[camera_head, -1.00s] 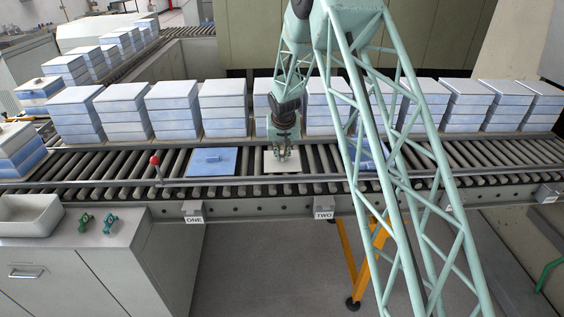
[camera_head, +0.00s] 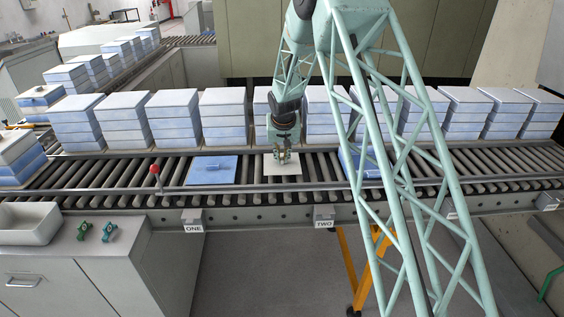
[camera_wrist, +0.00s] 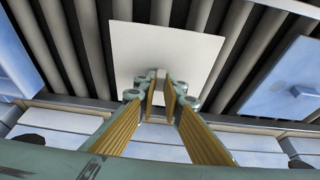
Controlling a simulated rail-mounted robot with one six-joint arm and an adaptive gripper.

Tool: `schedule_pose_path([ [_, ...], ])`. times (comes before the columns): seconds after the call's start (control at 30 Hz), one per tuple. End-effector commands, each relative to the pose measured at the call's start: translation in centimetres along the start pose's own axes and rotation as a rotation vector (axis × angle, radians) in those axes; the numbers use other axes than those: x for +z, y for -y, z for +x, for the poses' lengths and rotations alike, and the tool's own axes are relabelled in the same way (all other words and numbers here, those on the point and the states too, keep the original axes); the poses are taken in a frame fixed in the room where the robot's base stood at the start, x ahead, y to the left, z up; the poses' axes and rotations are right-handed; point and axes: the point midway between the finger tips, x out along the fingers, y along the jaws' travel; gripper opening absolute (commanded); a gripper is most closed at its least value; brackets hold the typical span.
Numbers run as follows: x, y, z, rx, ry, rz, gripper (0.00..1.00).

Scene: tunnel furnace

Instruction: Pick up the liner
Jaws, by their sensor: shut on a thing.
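The liner appears to be the thin pale square plate (camera_head: 292,178) at the roller conveyor, just above the label TWO. It also shows in the wrist view (camera_wrist: 185,45), pale and flat, over the dark gaps between rollers. My gripper (camera_head: 282,158) points down at the middle of the plate. In the wrist view its fingers with yellow pads (camera_wrist: 161,78) are close together at the plate's near-middle part, shut on it. The gripped part is hidden between the fingertips. I cannot tell whether the plate is clear of the rollers.
White-and-blue stacks (camera_head: 222,110) line the back. A red-knobbed lever (camera_head: 155,169) stands at the front rail (camera_head: 240,188).

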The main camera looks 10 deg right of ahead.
Motion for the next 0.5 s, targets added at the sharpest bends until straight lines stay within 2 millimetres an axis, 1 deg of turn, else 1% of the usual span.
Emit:
schedule_pose_path([
  [0.03, -0.2, 0.0, -0.5, 0.0, -0.002, 0.0, 0.0],
  [0.27, 1.6, -0.2, -1.3, 0.0, 0.0, -0.002, 0.0],
  [0.5, 4.5, -0.7, -2.8, 0.0, 0.0, -0.001, 0.0],
])
